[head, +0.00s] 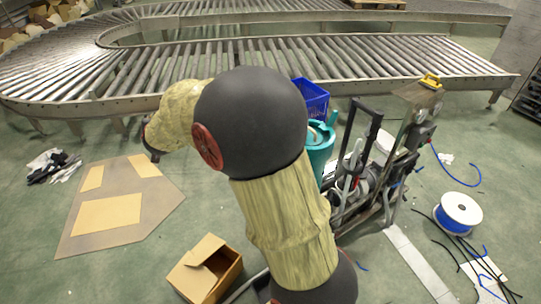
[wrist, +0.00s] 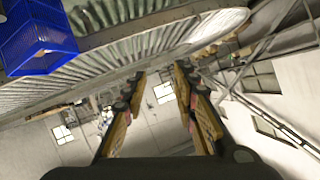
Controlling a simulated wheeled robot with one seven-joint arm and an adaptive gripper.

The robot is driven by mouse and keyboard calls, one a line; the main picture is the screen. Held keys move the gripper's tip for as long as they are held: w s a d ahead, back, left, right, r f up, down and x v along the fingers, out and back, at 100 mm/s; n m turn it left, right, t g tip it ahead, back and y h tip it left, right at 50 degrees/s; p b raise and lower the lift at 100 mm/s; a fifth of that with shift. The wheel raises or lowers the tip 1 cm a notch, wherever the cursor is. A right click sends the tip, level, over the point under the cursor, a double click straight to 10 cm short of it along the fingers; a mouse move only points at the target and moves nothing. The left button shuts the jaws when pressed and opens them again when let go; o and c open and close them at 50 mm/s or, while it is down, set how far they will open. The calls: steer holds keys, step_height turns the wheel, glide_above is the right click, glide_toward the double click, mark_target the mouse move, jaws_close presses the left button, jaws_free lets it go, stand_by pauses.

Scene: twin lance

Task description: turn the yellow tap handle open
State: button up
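A small yellow part (head: 431,80), which looks like the tap handle, sits on top of an upright panel (head: 416,97) at the right of the head view. It is too small to tell how it is turned. My gripper (wrist: 158,78) shows in the wrist view with its two fingers apart and nothing between them. In the head view my arm bends to the left, and only a dark bit of the gripper end shows there, far to the left of the yellow part. The wrist view does not show the yellow part.
A roller conveyor (head: 300,58) crosses the back. A blue crate (head: 312,97) and teal container (head: 320,150) stand behind my arm. A cart with equipment (head: 372,170) stands below the panel. A cardboard box (head: 205,268), flat cardboard (head: 107,215) and cable spool (head: 458,212) lie on the floor.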

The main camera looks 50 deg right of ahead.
steer(key=d+f+m+g+h+p, duration=0.2)
steer(key=d+f+m+g+h, duration=0.15)
steer(key=d+f, duration=0.4)
steer(key=d+f+m+g+h+p, duration=0.15)
steer(key=d+f+h, duration=0.3)
steer(key=d, duration=0.55)
steer(key=s+d+f+m+g+h+p, duration=0.2)
steer(key=s+d+f+m+g, duration=0.15)
steer(key=s+f+g, duration=0.5)
steer(key=s+d+f+m+g+h+p, duration=0.15)
steer(key=s+d+f+g, duration=0.35)
steer(key=s, duration=0.6)
steer(key=shift+t+h, duration=0.35)
steer(key=x, duration=0.4)
steer(key=f+x, duration=0.1)
steer(key=x, duration=0.2)
steer(key=shift+a+f, duration=0.1)
steer(key=shift+c, duration=1.2)
steer(key=c, duration=0.4)
jaws_close()
